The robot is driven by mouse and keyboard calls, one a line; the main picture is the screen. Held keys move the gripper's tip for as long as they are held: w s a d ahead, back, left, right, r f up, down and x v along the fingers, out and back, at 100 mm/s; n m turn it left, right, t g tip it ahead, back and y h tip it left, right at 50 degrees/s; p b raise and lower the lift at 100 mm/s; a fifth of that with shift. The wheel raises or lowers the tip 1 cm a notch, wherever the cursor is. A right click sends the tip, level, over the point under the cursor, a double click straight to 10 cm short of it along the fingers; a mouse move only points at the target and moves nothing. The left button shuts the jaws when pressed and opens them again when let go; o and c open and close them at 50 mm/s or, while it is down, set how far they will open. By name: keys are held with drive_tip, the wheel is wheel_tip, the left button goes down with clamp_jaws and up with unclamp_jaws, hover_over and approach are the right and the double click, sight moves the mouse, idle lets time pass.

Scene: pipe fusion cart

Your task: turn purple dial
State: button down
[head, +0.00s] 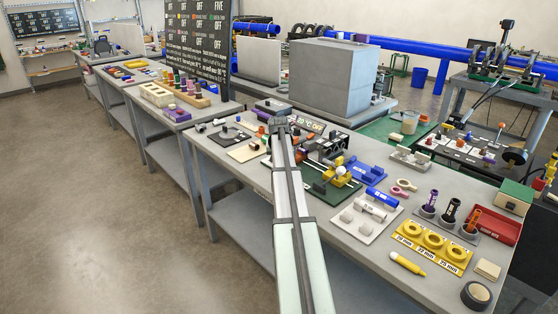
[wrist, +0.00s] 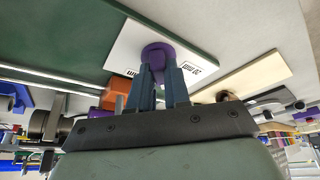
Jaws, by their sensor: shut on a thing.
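The purple dial (wrist: 156,51) is round and sits on a white plate (wrist: 117,50) with black lettering in the wrist view. My gripper (wrist: 158,72) is shut on the dial, its two dark fingers reaching up to it on either side. In the head view my gripper (head: 279,122) is at the far end of my arm, by the machine in the middle of the bench. My arm and gripper hide the dial there.
A small display (head: 308,125) stands just right of my gripper. A yellow and black clamp machine (head: 341,176) on a green base is close on the right. A large grey box (head: 332,77) stands behind. Several yellow rings (head: 433,241) lie at the front right.

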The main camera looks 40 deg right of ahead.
drive_tip(key=n, duration=0.2)
drive_tip(key=n+t+y, duration=0.1)
drive_tip(key=n, duration=0.1)
drive_tip(key=shift+s+d+f+n+y, duration=0.1)
drive_tip(key=shift+s+n+y, duration=0.05)
drive_tip(key=shift+n+y, duration=0.95)
drive_tip(key=shift+n, duration=1.4)
drive_tip(key=c, duration=1.1)
unclamp_jaws()
drive_tip(key=shift+d, duration=0.1)
drive_tip(key=v, duration=1.3)
drive_tip(key=shift+s+r, duration=0.3)
drive_tip(key=shift+r, duration=0.05)
